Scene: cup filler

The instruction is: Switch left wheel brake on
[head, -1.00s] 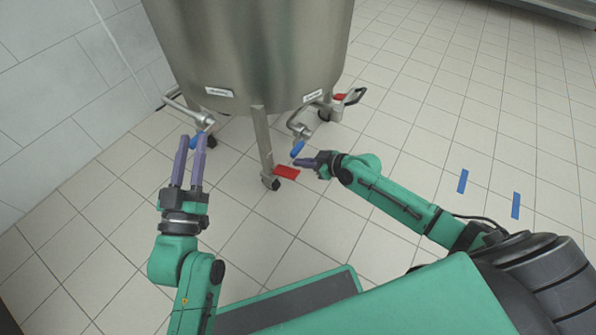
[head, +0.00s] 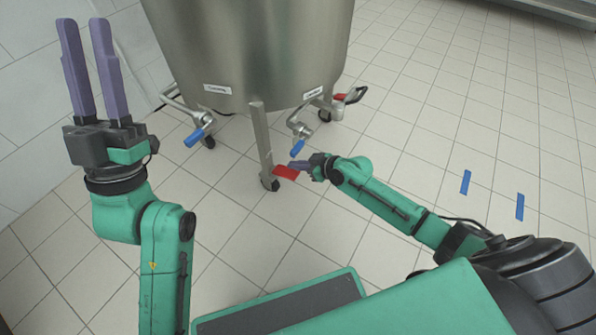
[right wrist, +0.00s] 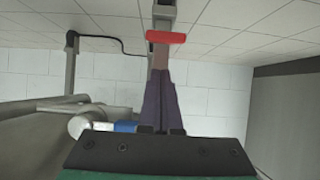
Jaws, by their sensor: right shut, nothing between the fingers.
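A red brake pedal (head: 286,172) sticks out beside the near caster wheel (head: 271,185) of the steel tank's front leg. My right gripper (head: 291,165) is shut and empty, low beside the pedal, its fingertips just above it in the picture. In the right wrist view, the shut fingers (right wrist: 160,75) point at the red pedal (right wrist: 165,37); I cannot tell whether they touch it. My left gripper (head: 83,25) is open and empty, raised at the upper left, away from the tank.
The steel tank (head: 250,50) carries two valves with blue handles, one at left (head: 194,138) and one at right (head: 297,147), close above my right gripper. Another red pedal (head: 340,97) shows at the rear right wheel.

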